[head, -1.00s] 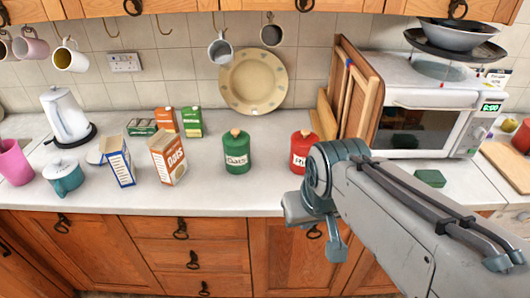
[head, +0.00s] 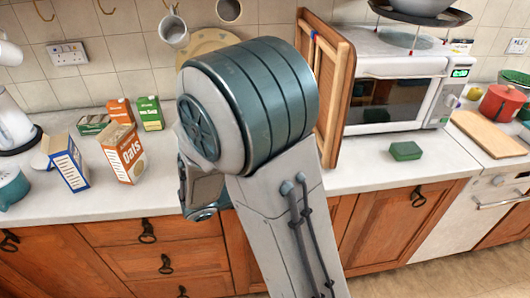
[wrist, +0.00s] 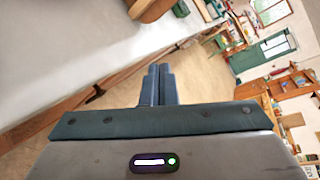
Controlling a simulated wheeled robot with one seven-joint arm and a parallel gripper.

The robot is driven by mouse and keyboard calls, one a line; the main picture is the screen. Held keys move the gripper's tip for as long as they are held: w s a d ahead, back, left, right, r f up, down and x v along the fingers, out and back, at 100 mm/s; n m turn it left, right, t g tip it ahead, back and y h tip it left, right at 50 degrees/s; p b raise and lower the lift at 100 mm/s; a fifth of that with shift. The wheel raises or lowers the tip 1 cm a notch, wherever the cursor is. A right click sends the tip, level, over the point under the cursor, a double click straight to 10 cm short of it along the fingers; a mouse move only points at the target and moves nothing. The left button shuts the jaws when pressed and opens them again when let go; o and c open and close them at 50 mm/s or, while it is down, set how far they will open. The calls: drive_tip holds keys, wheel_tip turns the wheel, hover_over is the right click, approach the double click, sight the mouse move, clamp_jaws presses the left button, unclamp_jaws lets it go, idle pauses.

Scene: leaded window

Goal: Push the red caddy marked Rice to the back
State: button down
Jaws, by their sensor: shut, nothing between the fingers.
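The red caddy does not show in the head view now; my arm covers the part of the counter where it stood. The green caddy is hidden there too. My gripper (wrist: 157,85) shows in the wrist view with its two dark fingers together and nothing between them. It points past the edge of a pale counter (wrist: 75,45), with floor beyond. In the head view my gripper's fingertips cannot be made out behind my arm.
An oats box (head: 122,152), a blue and white box (head: 68,162) and small cartons stand left on the counter. A wooden board (head: 328,85) leans beside the microwave (head: 398,85). A green block (head: 405,151) lies in front. A plate (head: 205,42) is partly covered.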

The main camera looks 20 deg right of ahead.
drive_tip(key=w+a+f+n+t, duration=0.1)
drive_tip(key=w+n+t, duration=0.1)
drive_tip(key=n, duration=0.2)
drive_tip(key=w+a+f+n+t+h+b, duration=0.1)
drive_tip(key=w+a+n+t, duration=0.1)
drive_tip(key=w+n, duration=0.1)
drive_tip(key=w+a+f+n+t, duration=0.1)
drive_tip(key=w+n+t, duration=0.1)
drive_tip(key=n+t, duration=0.1)
drive_tip(key=shift+w+a+f+n, duration=0.15)
drive_tip(key=shift+a+f+n, duration=0.15)
drive_tip(key=shift+n, duration=0.5)
drive_tip(key=x, duration=1)
drive_tip(key=shift+d+r, duration=0.15)
drive_tip(key=shift+d, duration=0.1)
drive_tip(key=w, duration=0.2)
drive_tip(key=shift+w+d+p, duration=0.15)
drive_tip(key=shift+w+p, duration=0.1)
drive_tip(key=shift+p, duration=0.15)
drive_tip(key=shift+w+d, duration=0.15)
drive_tip(key=shift+w, duration=0.45)
